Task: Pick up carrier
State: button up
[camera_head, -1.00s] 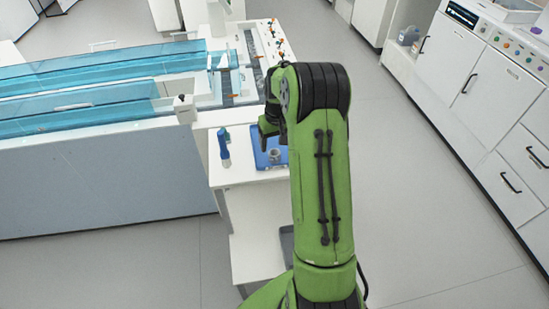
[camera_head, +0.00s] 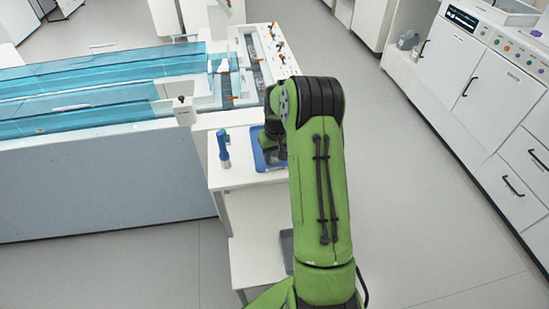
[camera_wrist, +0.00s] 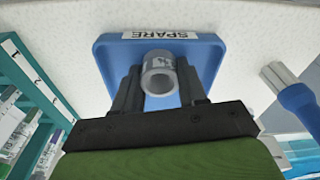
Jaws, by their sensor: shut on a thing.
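The carrier (camera_wrist: 161,79) is a grey, hollow cylinder in the wrist view, upright over a blue tray (camera_wrist: 214,47) labelled "SPARE". My gripper (camera_wrist: 158,88) has one dark finger on each side of the carrier and is shut on it. I cannot tell whether the carrier touches the tray. In the head view the blue tray (camera_head: 260,162) shows partly at the left of my green arm, which hides the carrier there.
A teal rack (camera_wrist: 33,80) with numbered slots is at the wrist view's left. Blue transparent track covers (camera_head: 100,74) lie beyond the white table (camera_head: 235,179).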

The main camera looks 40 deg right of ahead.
notch_tip(320, 180, up, 15)
jog(key=p, duration=0.7)
